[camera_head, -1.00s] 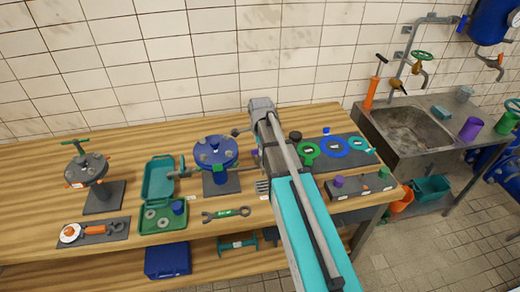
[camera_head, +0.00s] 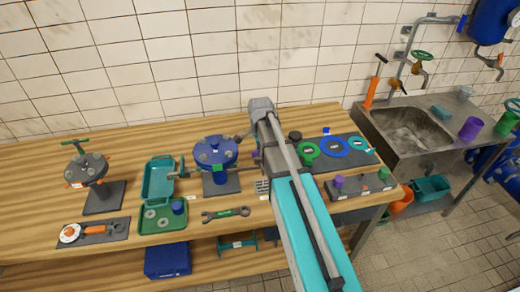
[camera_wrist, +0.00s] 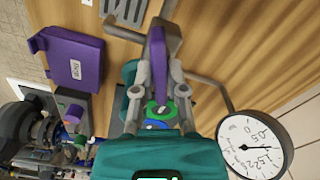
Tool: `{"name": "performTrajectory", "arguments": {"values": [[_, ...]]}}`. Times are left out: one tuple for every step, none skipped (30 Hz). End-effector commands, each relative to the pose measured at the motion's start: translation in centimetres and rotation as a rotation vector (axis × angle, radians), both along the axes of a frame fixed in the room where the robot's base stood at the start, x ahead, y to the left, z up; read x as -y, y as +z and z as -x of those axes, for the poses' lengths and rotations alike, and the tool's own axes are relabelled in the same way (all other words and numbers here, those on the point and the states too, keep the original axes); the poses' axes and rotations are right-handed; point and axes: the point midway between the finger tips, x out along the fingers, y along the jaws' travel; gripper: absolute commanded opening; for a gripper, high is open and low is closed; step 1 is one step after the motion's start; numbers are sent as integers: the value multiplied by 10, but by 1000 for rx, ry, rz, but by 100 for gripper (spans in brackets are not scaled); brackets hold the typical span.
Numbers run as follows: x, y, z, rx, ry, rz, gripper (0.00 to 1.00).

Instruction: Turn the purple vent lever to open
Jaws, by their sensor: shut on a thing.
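The purple vent lever (camera_wrist: 158,58) stands between the two fingers of my gripper (camera_wrist: 160,92) in the wrist view. The grey fingers are shut on it, one on each side. Its upper end shows past the fingertips, beside a grey metal fitting (camera_wrist: 168,25). I cannot read from this view how far the lever is turned. In the head view my arm hides most of the gripper and the lever.
A purple labelled box (camera_wrist: 72,62) lies left of the lever. A round gauge (camera_wrist: 256,146) on a bent pipe is at the right. On the bench, a blue flanged valve (camera_head: 214,150) stands left of my arm, and green and blue rings (camera_head: 334,147) lie right.

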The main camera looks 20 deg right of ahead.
Motion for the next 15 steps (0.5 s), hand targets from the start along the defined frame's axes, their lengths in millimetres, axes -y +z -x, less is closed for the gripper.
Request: {"name": "performTrajectory", "arguments": {"values": [[-1, 0, 0, 0, 44, -1, 0], [-1, 0, 0, 1, 72, -1, 0], [-1, 0, 0, 1, 110, -1, 0], [-1, 0, 0, 1, 139, -1, 0], [-1, 0, 0, 1, 167, -1, 0], [-1, 0, 0, 1, 205, -1, 0], [-1, 0, 0, 1, 234, -1, 0], [-1, 0, 0, 1, 262, -1, 0], [-1, 0, 0, 1, 300, -1, 0], [-1, 0, 0, 1, 328, -1, 0], [-1, 0, 0, 1, 357, -1, 0], [-1, 0, 0, 1, 395, -1, 0], [-1, 0, 0, 1, 423, -1, 0], [-1, 0, 0, 1, 452, -1, 0], [-1, 0, 0, 1, 490, -1, 0]]}}
